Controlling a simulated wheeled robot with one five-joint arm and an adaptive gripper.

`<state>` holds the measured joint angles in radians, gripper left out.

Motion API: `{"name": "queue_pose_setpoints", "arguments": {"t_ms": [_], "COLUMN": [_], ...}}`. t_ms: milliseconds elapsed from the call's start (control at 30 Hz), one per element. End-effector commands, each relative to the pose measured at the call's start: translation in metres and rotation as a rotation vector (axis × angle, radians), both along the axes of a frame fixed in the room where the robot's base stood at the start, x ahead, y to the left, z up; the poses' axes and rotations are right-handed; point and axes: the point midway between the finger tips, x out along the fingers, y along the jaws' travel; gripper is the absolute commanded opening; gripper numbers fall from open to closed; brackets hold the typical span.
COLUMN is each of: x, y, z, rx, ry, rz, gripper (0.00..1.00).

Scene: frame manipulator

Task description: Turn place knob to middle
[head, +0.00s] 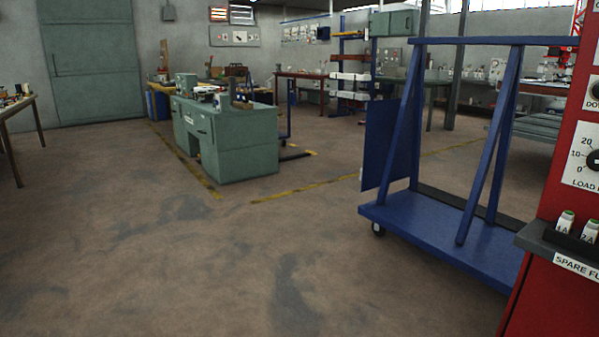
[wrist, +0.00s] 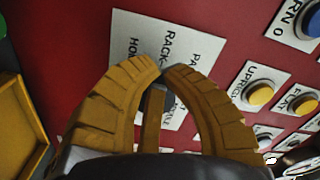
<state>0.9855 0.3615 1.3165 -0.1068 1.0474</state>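A white label plate (wrist: 130,40) sits on the red panel in the wrist view. Its partly covered print reads "RACK", "HO" and "PA". A dark blue-grey part (wrist: 169,102), perhaps the knob, shows between my fingers; most of it is hidden, so its setting cannot be read. My gripper (wrist: 161,70) has two ribbed yellow-brown fingers in front of the plate. Their curved tips come together, with almost no gap. I cannot tell whether they touch the knob. The gripper is not seen in the head view.
Yellow buttons (wrist: 259,94) and a blue button (wrist: 311,22) sit right of the plate. In the head view, the red panel (head: 550,290) stands at the right edge, beside a blue cart (head: 440,230). The floor (head: 200,260) at left and centre is clear.

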Motion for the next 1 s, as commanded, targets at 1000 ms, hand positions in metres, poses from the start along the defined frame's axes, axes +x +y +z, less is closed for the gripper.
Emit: {"name": "queue_pose_setpoints", "arguments": {"t_ms": [1000], "x": [-0.029], "y": [0.053], "z": [-0.001], "rx": [-0.001], "ry": [0.0], "rz": [0.009], "gripper": [0.0]}}
